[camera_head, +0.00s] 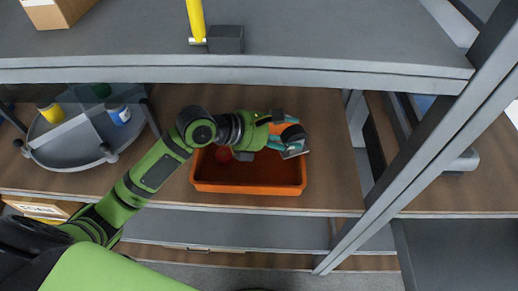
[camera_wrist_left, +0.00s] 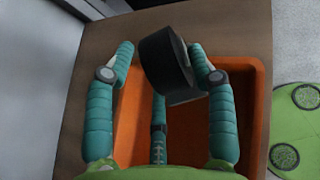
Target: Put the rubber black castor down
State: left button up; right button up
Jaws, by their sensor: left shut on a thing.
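My left gripper (camera_head: 289,138), with teal fingers, is shut on the black castor. In the left wrist view the black castor (camera_wrist_left: 166,60) is a dark, thick wheel between the fingertips, with a grey part at its lower right. In the head view the gripper is over the right part of an orange bin (camera_head: 248,189) on the wooden shelf; fingers and arm mostly hide the castor there. The bin also shows behind the fingers in the left wrist view (camera_wrist_left: 262,105). I cannot tell whether the castor touches the bin. My right gripper is not in view.
A grey tray (camera_head: 72,150) with bottles stands at the left. An upper grey shelf (camera_head: 330,35) overhangs the back. A metal upright (camera_head: 420,140) stands at the right. Bare wood (camera_head: 335,180) lies right of the bin.

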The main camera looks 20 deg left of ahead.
pick_arm(q)
jog(key=a+f, duration=0.1)
jog(key=a, duration=0.1)
jog(key=a+f, duration=0.2)
jog(key=a, duration=0.1)
jog(key=shift+s+a+f, duration=0.25)
jog(key=shift+a, duration=0.05)
notch_tip(320, 180, down, 3)
jog(key=shift+f, duration=0.4)
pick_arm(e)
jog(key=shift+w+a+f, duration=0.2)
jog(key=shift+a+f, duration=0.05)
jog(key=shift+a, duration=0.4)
pick_arm(q)
jog(key=shift+f, duration=0.1)
jog(key=o, duration=1.5)
jog(key=shift+f, duration=0.1)
jog(key=shift+o, duration=0.2)
